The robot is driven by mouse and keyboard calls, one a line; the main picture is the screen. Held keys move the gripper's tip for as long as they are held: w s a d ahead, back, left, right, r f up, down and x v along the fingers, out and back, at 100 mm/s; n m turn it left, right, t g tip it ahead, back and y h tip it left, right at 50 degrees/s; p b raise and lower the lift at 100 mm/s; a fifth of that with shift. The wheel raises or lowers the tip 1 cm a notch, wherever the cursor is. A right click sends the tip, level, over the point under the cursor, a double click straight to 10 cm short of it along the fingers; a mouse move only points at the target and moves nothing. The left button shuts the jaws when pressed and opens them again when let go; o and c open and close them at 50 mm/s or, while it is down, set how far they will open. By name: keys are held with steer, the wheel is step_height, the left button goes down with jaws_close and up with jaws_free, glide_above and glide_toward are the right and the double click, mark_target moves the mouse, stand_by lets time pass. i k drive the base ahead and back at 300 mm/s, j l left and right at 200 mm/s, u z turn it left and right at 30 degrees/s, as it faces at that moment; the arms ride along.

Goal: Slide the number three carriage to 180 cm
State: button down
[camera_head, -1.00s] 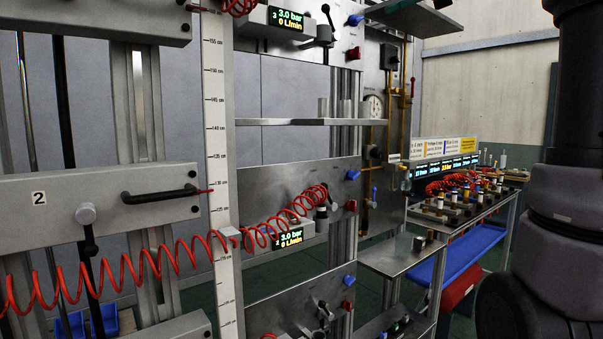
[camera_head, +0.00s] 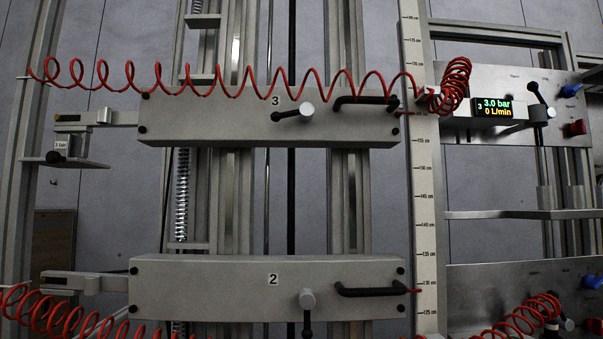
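The number three carriage (camera_head: 215,122) is a grey horizontal beam marked 3, in the upper middle of the head view. Its red pointer (camera_head: 404,113) meets the vertical scale (camera_head: 423,170) a little above the 155 cm mark, at about 160. A black bar handle (camera_head: 362,100) is on its right part. A clamp lever (camera_head: 295,112) with a round grey knob points left, nearly level. The scale's top labels are too small to read surely. My gripper is not in view.
The number two carriage (camera_head: 200,285) lies below, near 130 cm, its lever (camera_head: 307,310) pointing down. A coiled red hose (camera_head: 210,85) runs across the top of carriage three. A valve panel (camera_head: 515,85) reading 3.0 bar and a shelf (camera_head: 520,214) are at the right.

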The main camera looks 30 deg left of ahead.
mark_target(187, 119)
steer(key=u, duration=2.05)
